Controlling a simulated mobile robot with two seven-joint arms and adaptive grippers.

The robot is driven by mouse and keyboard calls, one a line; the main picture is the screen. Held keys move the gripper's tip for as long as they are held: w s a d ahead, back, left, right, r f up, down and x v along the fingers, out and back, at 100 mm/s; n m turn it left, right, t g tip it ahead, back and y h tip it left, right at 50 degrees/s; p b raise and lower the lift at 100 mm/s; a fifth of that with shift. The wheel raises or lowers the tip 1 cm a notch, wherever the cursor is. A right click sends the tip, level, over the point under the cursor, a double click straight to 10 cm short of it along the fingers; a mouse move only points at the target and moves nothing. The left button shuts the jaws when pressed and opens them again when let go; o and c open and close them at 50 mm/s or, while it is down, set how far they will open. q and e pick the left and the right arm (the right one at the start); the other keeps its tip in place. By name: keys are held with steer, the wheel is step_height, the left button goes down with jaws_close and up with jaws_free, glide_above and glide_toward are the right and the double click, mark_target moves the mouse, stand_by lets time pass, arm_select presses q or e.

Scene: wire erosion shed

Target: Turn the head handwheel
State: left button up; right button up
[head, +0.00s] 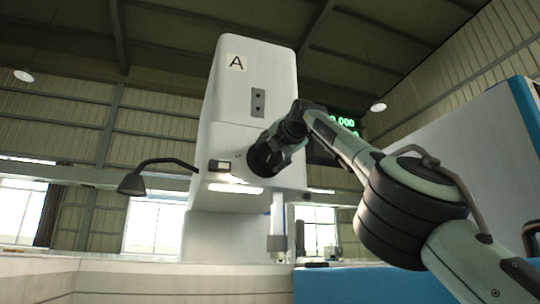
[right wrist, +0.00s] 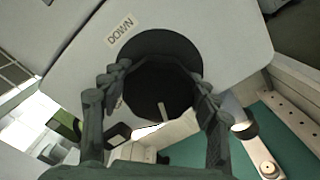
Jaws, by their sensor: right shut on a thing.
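The head handwheel (head: 257,160) is a dark round wheel on the lower right part of the tall white machine head (head: 235,90). In the right wrist view the wheel (right wrist: 160,88) is a dark disc with a pale line on its face, in front of a wider dark disc. My right gripper (head: 274,148) reaches it from the right. In the right wrist view its two fingers (right wrist: 157,84) stand on either side of the wheel, shut on it. In the head view the gripper hides part of the wheel. My left gripper does not show.
A black lamp (head: 133,184) juts out at the left of the head. A dark display with green digits (head: 342,122) is partly behind my right arm. A blue-edged white cabinet (head: 470,130) stands at the right.

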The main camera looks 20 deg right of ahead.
steer(key=shift+r, duration=0.15)
steer(key=o, duration=1.1)
steer(key=shift+o, duration=0.4)
